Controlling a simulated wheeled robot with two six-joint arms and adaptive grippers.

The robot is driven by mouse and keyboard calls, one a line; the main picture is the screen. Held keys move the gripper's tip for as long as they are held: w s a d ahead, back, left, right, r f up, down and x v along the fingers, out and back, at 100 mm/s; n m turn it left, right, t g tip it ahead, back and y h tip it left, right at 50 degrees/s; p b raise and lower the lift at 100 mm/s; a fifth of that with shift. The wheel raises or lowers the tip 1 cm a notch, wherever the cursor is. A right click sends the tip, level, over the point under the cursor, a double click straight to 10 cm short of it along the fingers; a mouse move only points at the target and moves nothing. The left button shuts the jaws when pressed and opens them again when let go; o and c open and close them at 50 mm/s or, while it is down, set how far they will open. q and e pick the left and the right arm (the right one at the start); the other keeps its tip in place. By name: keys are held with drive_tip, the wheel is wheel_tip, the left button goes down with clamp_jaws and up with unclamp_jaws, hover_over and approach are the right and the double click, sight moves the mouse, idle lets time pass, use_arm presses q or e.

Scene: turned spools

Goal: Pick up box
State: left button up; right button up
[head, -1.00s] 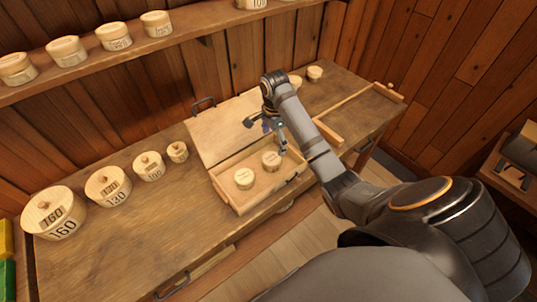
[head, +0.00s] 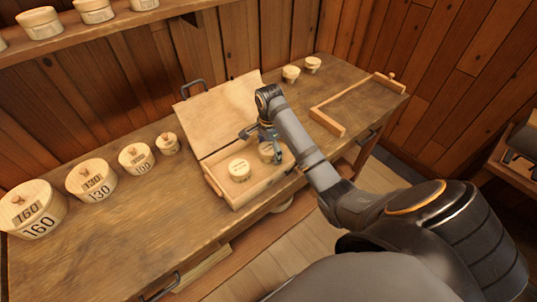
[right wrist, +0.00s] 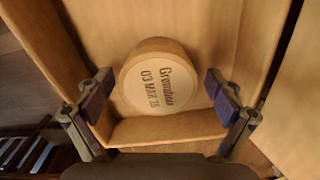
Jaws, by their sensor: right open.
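An open wooden box (head: 212,181) lies on the bench with its flat lid (head: 217,115) tilted back behind it. Two small round pale wooden boxes stand inside, a left one (head: 239,169) and a right one (head: 265,153). My right gripper (head: 267,146) is over the right round box and partly hides it. In the right wrist view that round box (right wrist: 159,82), with dark lettering on its top, sits between the spread fingers of my open right gripper (right wrist: 158,88). Gaps show on both sides. My left gripper is not in view.
Several numbered round boxes, such as the one marked 160 (head: 35,212), line the bench's left side. Two small round boxes (head: 291,73) stand at the back right beside a shallow wooden frame (head: 341,128). A shelf (head: 110,25) with more round boxes runs above.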

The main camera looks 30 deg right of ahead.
sight(269, 148)
drive_tip(key=shift+s+r, duration=0.1)
drive_tip(key=shift+r, duration=0.05)
drive_tip(key=shift+c, duration=1.2)
drive_tip(key=c, duration=0.9)
drive_tip(key=shift+c, duration=0.2)
drive_tip(key=shift+r, duration=0.35)
wheel_tip(269, 148, up, 3)
drive_tip(key=shift+f+p, duration=0.2)
drive_tip(key=shift+p, duration=0.55)
drive_tip(key=s+a+r+p, duration=0.7)
drive_tip(key=s+r+p, duration=0.2)
drive_tip(key=p, duration=0.5)
drive_tip(key=s, duration=0.2)
drive_tip(key=shift+s+a+r+p, duration=0.3)
drive_tip(key=shift+s+a+p, duration=0.05)
drive_tip(key=shift+a+p, duration=0.05)
